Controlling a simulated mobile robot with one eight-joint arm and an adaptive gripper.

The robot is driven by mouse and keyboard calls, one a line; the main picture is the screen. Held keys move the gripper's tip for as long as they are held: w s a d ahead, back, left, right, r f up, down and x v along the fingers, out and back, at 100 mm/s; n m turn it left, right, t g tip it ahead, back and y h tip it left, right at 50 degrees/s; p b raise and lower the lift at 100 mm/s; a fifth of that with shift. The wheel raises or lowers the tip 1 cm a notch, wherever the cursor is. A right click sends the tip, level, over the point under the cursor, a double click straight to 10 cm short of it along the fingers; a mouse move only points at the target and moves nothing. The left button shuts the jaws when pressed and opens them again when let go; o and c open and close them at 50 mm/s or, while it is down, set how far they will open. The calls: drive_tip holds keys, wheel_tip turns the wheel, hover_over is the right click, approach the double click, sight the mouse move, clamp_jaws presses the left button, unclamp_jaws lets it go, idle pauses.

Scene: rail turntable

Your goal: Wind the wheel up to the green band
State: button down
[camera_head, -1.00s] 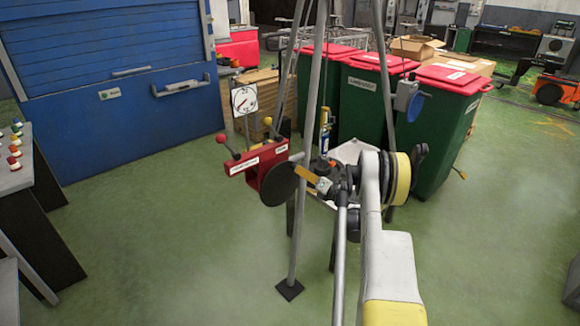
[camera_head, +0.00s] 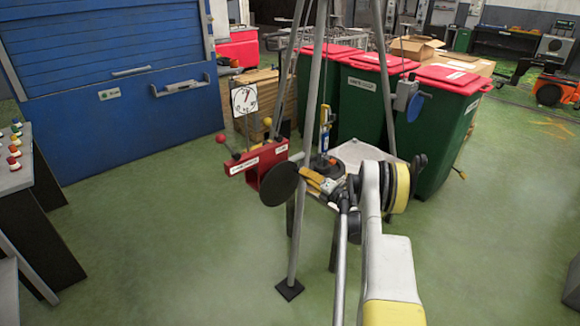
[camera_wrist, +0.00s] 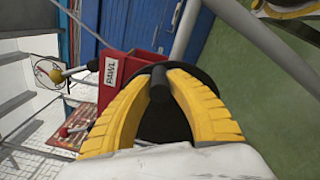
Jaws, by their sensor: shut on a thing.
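The wheel is a dark round disc (camera_head: 279,184) on the front of a red box (camera_head: 262,160), and it also shows in the wrist view (camera_wrist: 165,118). My gripper (camera_head: 308,179) has its yellow fingers at the disc's right side. In the wrist view my gripper (camera_wrist: 160,82) is closed around a black handle (camera_wrist: 160,90) standing out from the disc. A white round dial (camera_head: 244,99) stands on a post behind the box. Its pointer and any green band are too small to read. A label reading PAWL (camera_wrist: 110,70) is on the box.
A red-knobbed lever (camera_head: 221,138) and a yellow-knobbed lever (camera_head: 267,121) rise from the red box. Grey tripod legs (camera_head: 299,225) stand close beside the wheel and my arm. Green bins (camera_head: 360,112) stand behind.

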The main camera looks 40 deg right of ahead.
drive_tip(key=shift+d+f, duration=0.1)
drive_tip(key=shift+f, duration=0.05)
drive_tip(key=shift+d+f+m, duration=0.2)
drive_tip(key=shift+f+m, duration=0.45)
drive_tip(key=shift+m, duration=0.25)
drive_tip(key=shift+d+f+m, duration=0.2)
drive_tip(key=shift+f+m, duration=0.45)
drive_tip(key=shift+m, duration=0.25)
drive_tip(key=c, duration=1)
unclamp_jaws()
drive_tip(key=shift+s+d, duration=0.15)
drive_tip(key=shift+s, duration=1.85)
drive_tip(key=shift+s+d, duration=0.1)
drive_tip(key=shift+s, duration=1.85)
drive_tip(key=shift+r, duration=0.1)
